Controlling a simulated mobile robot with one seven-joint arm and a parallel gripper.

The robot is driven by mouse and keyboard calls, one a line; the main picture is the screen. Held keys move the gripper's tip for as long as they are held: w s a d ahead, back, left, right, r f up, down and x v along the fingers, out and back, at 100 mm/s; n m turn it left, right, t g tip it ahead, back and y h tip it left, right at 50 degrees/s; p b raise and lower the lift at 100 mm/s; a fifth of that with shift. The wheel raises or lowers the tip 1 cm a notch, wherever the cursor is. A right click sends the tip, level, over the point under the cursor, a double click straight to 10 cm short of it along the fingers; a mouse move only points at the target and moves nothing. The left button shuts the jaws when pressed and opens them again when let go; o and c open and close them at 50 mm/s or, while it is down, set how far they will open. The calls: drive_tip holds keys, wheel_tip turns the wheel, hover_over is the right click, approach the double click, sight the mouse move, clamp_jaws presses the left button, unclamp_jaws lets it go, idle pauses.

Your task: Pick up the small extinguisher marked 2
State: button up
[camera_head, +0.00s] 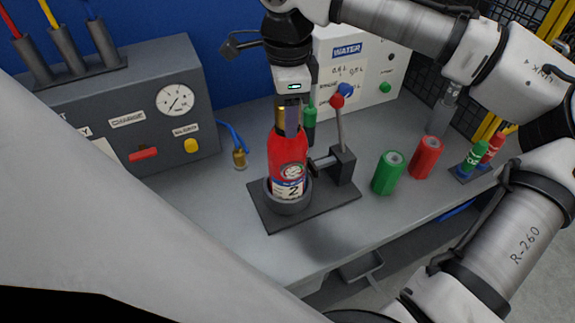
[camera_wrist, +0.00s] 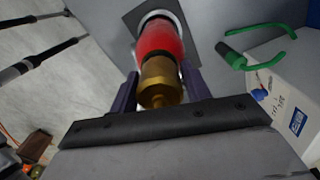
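The small red extinguisher (camera_head: 287,160) has a label with the number 2 and a brass top. It stands upright in a dark round cup (camera_head: 290,203) on a base plate. In the wrist view the red body (camera_wrist: 160,40) lies beyond the brass top (camera_wrist: 160,82). My gripper (camera_head: 289,118) is above the extinguisher, pointing down, with its fingers around the brass top. In the wrist view the two dark fingers of my gripper (camera_wrist: 160,92) stand on either side of the brass top, with narrow gaps visible. Any contact at the fingertips is hard to see.
A red-knobbed lever (camera_head: 338,120) on a block stands right beside the cup. A green cylinder (camera_head: 388,173) and a red cylinder (camera_head: 426,157) stand further right. A grey gauge panel (camera_head: 150,115) is at left, and a white WATER box (camera_head: 370,60) is behind. The front bench is clear.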

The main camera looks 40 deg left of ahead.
clamp_jaws()
drive_tip(key=shift+r, duration=0.15)
